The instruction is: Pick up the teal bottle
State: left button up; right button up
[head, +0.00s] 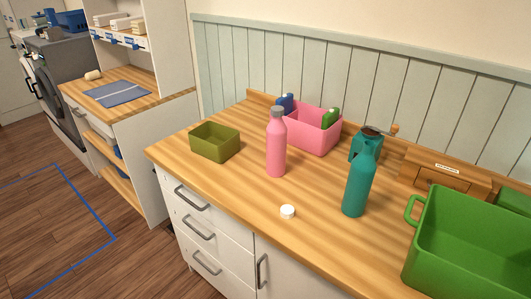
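The teal bottle (358,186) stands upright on the wooden counter, right of the middle in the head view. Behind it, partly hidden, is another teal object (357,146) with a dark top; I cannot tell exactly what it is. Neither of my grippers shows in the head view.
A pink bottle (276,145) stands left of the teal one, with a small white round item (287,211) between them at the front. An olive bin (214,144), a pink bin (314,135), a wooden box (445,175) and a large green crate (478,236) share the counter (235,186).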

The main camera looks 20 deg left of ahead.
aim_at(363, 168)
jog(key=i+j, duration=0.1)
jog(key=j, duration=0.35)
jog(key=i+j, duration=0.1)
jog(key=j, duration=0.35)
jog(key=i+j, duration=0.15)
jog(key=j, duration=0.3)
jog(key=i+j, duration=0.1)
jog(key=j, duration=0.3)
jog(key=z, duration=1.25)
